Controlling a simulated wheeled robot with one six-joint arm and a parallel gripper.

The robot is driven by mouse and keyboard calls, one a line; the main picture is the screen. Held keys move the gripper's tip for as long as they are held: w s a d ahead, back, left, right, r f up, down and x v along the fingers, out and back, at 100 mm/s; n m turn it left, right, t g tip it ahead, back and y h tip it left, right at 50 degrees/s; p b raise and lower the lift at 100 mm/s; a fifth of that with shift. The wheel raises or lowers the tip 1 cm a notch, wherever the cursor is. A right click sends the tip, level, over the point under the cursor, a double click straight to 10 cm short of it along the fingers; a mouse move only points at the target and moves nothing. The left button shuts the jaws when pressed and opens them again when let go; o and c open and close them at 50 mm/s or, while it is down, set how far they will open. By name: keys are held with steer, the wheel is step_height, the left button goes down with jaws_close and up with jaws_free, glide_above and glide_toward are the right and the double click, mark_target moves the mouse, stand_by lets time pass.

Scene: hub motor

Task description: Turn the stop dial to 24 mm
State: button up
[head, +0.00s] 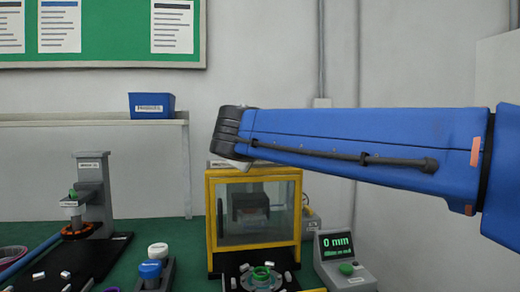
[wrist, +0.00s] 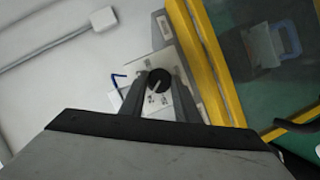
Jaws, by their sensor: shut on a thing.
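The stop dial (wrist: 158,78) is a round black knob with a pale pointer line, on a light plate (wrist: 160,26) beside the yellow-framed press. Its pointer slants toward the lower left in the wrist view. Small markings on the plate are too small to read. My gripper (wrist: 158,84) is shut on the dial, one dark finger on either side. In the head view my gripper and the dial cannot be made out; my blue arm reaches across above the press (head: 254,173). A display box (head: 334,245) with a green button reads "0 mm".
The yellow frame (wrist: 213,62) runs close to the right of my fingers. A blue hooked piece (wrist: 119,77) sits just left of them. A grey stand (head: 91,195) and blue-capped and white-capped items (head: 150,268) stand on the left of the green bench.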

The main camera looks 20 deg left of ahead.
steer(key=shift+f+n+t, duration=0.1)
steer(key=shift+n+t, duration=0.2)
steer(key=shift+n, duration=0.2)
steer(key=o, duration=1.1)
steer(key=shift+c, duration=0.2)
steer(key=v, duration=1.7)
steer(key=shift+s+r, duration=0.2)
